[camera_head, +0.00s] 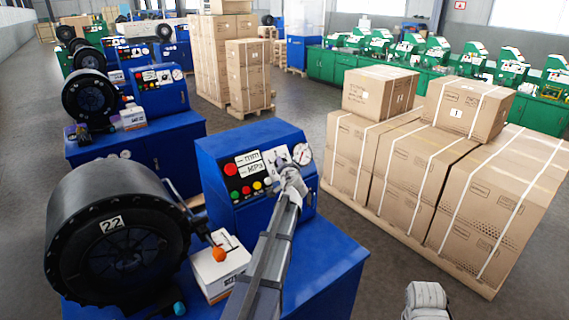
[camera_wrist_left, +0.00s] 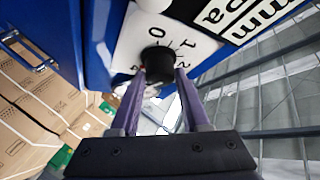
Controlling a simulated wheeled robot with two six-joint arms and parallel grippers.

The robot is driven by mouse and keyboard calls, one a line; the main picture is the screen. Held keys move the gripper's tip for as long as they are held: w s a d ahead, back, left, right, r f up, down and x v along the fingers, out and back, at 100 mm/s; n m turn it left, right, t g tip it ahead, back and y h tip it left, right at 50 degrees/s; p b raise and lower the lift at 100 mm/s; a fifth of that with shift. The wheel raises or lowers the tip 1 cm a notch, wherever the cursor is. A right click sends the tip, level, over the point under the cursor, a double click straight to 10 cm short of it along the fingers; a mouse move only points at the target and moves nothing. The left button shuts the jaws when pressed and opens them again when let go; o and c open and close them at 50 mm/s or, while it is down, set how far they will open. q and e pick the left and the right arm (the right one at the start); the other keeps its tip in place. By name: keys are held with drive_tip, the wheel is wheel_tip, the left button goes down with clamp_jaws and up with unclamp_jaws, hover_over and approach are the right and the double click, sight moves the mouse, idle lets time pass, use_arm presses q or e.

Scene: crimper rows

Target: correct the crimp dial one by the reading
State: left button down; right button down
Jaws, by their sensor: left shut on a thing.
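The crimper numbered 22 (camera_head: 115,240) stands in front, with a blue control box (camera_head: 215,185) beside its black round head. The box's panel carries two displays, coloured buttons, a round gauge (camera_head: 302,154) and a white dial plate. My left gripper (camera_head: 281,172) is at this panel and partly covers the dial. In the left wrist view, the black dial knob (camera_wrist_left: 158,62) sits between the two fingertips of my left gripper (camera_wrist_left: 161,78), which are shut on it. Numbers such as 0 and 1 show on the dial plate (camera_wrist_left: 180,40). The exact pointer position is unclear.
An orange-tipped lever (camera_head: 218,254) and a white box (camera_head: 220,270) are left of my left arm. Strapped cartons (camera_head: 400,180) on a pallet stand to the right. More crimpers (camera_head: 92,97) line up behind, with green machines (camera_head: 440,75) at the back. Floor separates the cartons from the crimper.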

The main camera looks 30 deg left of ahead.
use_arm(q)
drive_tip(key=shift+m, duration=0.3)
idle(0.4)
drive_tip(key=shift+c, duration=1.9)
unclamp_jaws()
drive_tip(key=p+v, duration=0.2)
drive_tip(key=v, duration=0.5)
drive_tip(key=shift+s+d, duration=0.2)
drive_tip(key=shift+s, duration=0.1)
drive_tip(key=shift+r, duration=0.1)
